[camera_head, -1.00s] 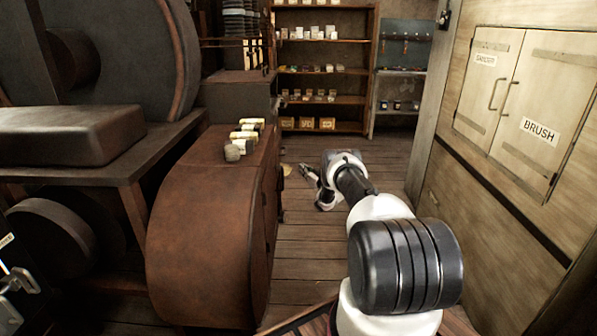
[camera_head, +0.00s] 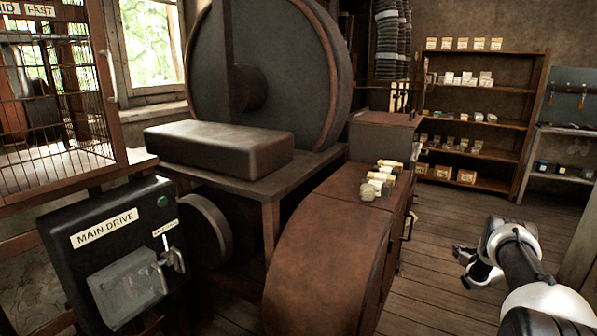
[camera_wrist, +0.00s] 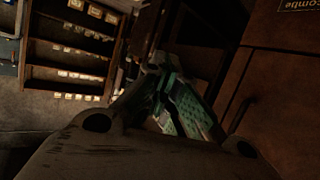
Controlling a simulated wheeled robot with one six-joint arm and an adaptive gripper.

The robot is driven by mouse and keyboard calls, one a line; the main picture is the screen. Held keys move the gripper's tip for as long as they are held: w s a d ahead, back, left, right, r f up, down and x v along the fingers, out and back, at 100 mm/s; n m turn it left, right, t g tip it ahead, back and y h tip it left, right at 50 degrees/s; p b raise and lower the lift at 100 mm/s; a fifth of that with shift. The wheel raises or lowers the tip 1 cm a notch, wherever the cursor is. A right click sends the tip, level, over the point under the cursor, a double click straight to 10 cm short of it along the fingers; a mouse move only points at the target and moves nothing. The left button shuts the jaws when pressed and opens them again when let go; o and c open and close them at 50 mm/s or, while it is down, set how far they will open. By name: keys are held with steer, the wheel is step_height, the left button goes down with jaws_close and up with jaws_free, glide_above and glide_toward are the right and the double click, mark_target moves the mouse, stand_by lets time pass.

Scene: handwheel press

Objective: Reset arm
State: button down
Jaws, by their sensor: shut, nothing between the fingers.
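My arm reaches forward at the right edge of the head view. My gripper (camera_head: 465,256) is a small dark shape left of the arm's white and black joint, over the wooden floor and right of the brown machine cabinet (camera_head: 335,250). In the wrist view my gripper (camera_wrist: 185,110) shows its green-padded fingers together, with nothing between them. The wrist picture is turned, with the shelf at its left and a brown cabinet front at its right.
A black main drive box (camera_head: 120,250) with a clear cover stands at the left, below a wire cage (camera_head: 60,100). A large wheel (camera_head: 265,75) stands behind. Several small jars (camera_head: 380,178) sit on the cabinet. A stocked shelf (camera_head: 480,110) is at the back. The floor (camera_head: 430,300) beside the cabinet is clear.

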steer(key=s+f+m+g, duration=0.1)
steer(key=s+f+g, duration=0.2)
steer(key=s+f, duration=0.3)
steer(key=s+r+m+g+h, duration=0.1)
steer(key=s+r+g+h, duration=0.15)
steer(key=s+g, duration=0.35)
steer(key=s+a+r+g+y, duration=0.1)
steer(key=s+a+r+g, duration=0.1)
steer(key=s+a+r, duration=0.7)
steer(key=s+a+r+g+y, duration=0.15)
steer(key=s+r, duration=0.35)
steer(key=r, duration=0.7)
steer(key=s+a+r+g, duration=0.2)
steer(key=s+a+r, duration=0.55)
steer(key=r, duration=0.35)
steer(key=s+a+r+n+t, duration=0.1)
steer(key=s+a+r+t, duration=0.1)
steer(key=s+a+r, duration=0.7)
steer(key=s+a+r+n+t+y, duration=0.1)
steer(key=s+a+r+t, duration=0.2)
steer(key=s+a+r, duration=0.6)
steer(key=s+r, duration=0.4)
steer(key=s, duration=0.1)
steer(key=shift+s, duration=0.3)
